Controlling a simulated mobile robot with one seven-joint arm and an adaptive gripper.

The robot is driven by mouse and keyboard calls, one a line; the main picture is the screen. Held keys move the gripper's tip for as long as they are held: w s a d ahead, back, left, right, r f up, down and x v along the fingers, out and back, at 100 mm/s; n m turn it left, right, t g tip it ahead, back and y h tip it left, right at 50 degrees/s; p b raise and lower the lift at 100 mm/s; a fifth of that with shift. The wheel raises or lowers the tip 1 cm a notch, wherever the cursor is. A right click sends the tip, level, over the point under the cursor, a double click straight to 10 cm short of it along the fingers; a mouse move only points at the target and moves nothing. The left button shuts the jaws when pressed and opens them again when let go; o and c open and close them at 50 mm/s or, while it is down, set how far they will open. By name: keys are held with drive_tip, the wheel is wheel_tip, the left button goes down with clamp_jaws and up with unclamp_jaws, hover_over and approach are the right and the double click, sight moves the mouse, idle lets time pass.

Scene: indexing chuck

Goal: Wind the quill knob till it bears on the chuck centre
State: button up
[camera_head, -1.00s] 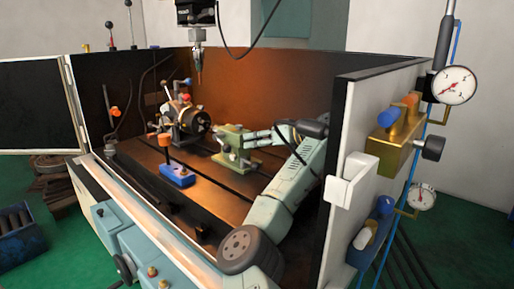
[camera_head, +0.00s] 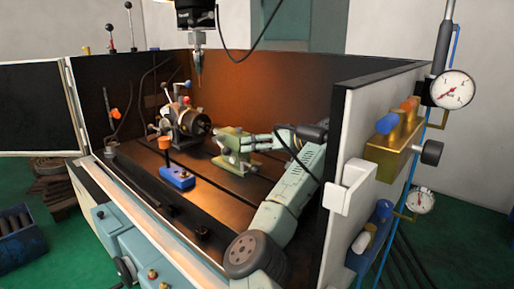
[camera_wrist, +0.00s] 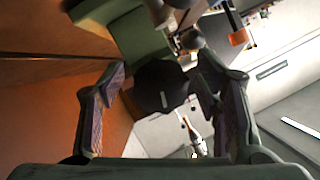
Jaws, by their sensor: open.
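The chuck (camera_head: 196,122) stands on the machine bed, its dark round face turned right toward the green tailstock (camera_head: 228,158). My gripper (camera_head: 250,143) reaches in from the right at the tailstock's right end. In the wrist view, my gripper (camera_wrist: 161,84) is open, with one finger on each side of the dark quill knob (camera_wrist: 158,98). The knob carries a white mark, and gaps show between it and both fingers. The green tailstock body (camera_wrist: 135,35) lies beyond it. The quill tip and chuck centre are too small to tell whether they touch.
A blue block (camera_head: 177,178) with an orange-topped post sits on the bed at the front. The spindle tool (camera_head: 199,70) hangs above. The enclosure wall (camera_head: 335,150) stands right of my arm. An orange knob (camera_wrist: 238,37) shows at upper right in the wrist view.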

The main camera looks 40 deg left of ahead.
drive_tip(key=shift+r, duration=0.1)
wheel_tip(320, 180, up, 10)
drive_tip(key=shift+f, duration=0.1)
idle(0.3)
drive_tip(key=shift+s, duration=0.1)
idle(0.3)
